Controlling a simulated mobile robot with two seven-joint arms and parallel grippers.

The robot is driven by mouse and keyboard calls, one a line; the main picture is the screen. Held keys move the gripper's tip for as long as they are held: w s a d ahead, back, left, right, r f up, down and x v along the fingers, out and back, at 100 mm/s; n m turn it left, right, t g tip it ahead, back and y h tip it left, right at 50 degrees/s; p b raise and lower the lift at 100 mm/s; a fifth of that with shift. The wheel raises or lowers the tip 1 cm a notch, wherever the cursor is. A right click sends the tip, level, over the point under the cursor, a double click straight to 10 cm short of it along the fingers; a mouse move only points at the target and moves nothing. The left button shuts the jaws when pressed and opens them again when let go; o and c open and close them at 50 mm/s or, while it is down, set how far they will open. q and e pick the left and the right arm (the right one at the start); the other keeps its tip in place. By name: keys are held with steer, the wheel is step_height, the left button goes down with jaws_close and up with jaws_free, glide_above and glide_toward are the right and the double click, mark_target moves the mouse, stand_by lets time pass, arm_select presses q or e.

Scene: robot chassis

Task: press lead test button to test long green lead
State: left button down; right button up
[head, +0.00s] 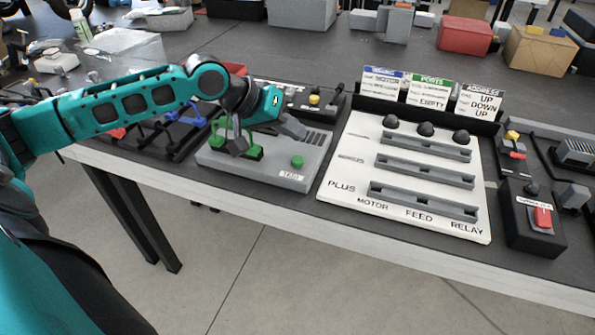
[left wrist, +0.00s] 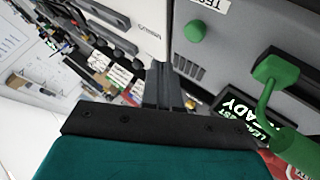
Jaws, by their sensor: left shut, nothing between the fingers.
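The grey lead tester (head: 270,178) lies near the table's front edge, with a green test button (head: 297,162) on its right part beside a TEST label. The button also shows in the left wrist view (left wrist: 195,31). The long green lead (head: 218,130) has green plugs on the tester's left part; the left wrist view shows one plug and its curved cable (left wrist: 266,98). A small screen (left wrist: 246,115) there reads LEAD TEST READY. My left gripper (head: 296,129) is shut and empty, above the tester's back right part, behind and apart from the button. My right gripper is out of view.
A white panel (head: 340,180) with slotted rails and black knobs stands right of the tester. Three sign cards (head: 430,92) stand behind it. A black box with a red switch (head: 541,217) is farther right. A dark tray with coloured leads (head: 180,125) lies left.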

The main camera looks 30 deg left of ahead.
mark_target(293, 159)
arm_select(q)
steer(key=shift+f+b, duration=0.4)
steer(key=shift+f, duration=1.35)
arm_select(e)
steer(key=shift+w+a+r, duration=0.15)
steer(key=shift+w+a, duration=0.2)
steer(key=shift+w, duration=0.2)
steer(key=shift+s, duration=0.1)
arm_select(q)
steer(key=shift+f+p, duration=0.25)
steer(key=shift+p, duration=0.3)
steer(key=shift+f, duration=0.15)
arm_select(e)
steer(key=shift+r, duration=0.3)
